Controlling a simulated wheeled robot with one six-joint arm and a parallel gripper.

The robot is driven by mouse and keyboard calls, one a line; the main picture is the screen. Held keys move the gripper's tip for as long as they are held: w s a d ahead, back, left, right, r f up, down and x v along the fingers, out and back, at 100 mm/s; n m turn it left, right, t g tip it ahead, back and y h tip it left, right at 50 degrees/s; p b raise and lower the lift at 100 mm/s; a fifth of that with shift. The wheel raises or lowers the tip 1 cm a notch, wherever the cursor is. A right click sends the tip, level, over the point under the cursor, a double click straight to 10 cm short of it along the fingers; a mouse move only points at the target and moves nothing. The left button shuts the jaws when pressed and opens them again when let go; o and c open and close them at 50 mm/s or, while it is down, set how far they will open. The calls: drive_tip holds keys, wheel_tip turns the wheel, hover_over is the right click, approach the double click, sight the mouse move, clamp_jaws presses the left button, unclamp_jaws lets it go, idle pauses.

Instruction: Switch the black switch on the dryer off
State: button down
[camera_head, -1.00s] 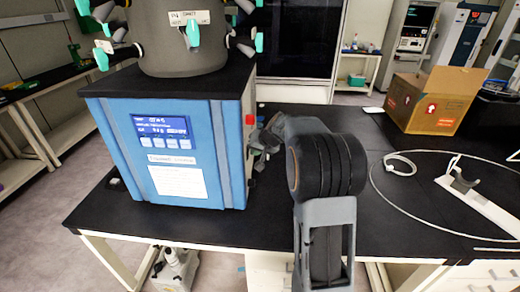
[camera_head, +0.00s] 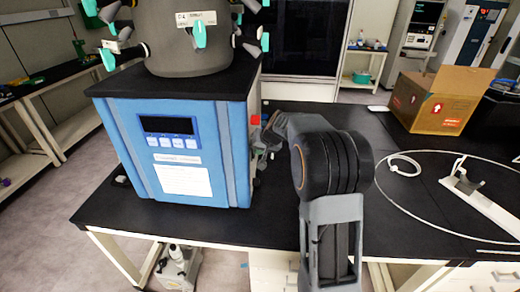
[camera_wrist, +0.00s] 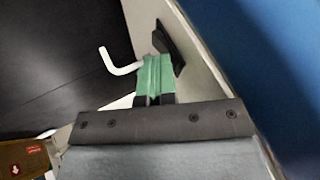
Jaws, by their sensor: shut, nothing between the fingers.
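The blue freeze dryer (camera_head: 225,140) stands on the black bench, and its front display (camera_head: 168,125) is dark. The black switch (camera_wrist: 170,46) sticks out of the dryer's pale side panel in the wrist view. My gripper (camera_wrist: 154,66) is shut and empty, with its green fingers right beside the switch; I cannot tell whether they touch. In the head view my gripper is at the dryer's right side, mostly hidden by my own arm, and the switch cannot be made out there.
A white bent tube (camera_wrist: 118,63) sticks out just left of my fingers in the wrist view. A red part (camera_head: 254,120) sits on the dryer's right side. A cardboard box (camera_head: 436,101) and a coiled white tube (camera_head: 404,166) lie on the bench to the right.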

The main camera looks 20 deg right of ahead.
drive_tip(key=shift+r, duration=0.7)
drive_tip(key=shift+d, duration=0.15)
drive_tip(key=d+b+v, duration=0.1)
drive_tip(key=b+v, duration=0.1)
drive_tip(key=v, duration=1)
drive_tip(key=shift+d+f, duration=0.25)
drive_tip(key=shift+f, duration=0.05)
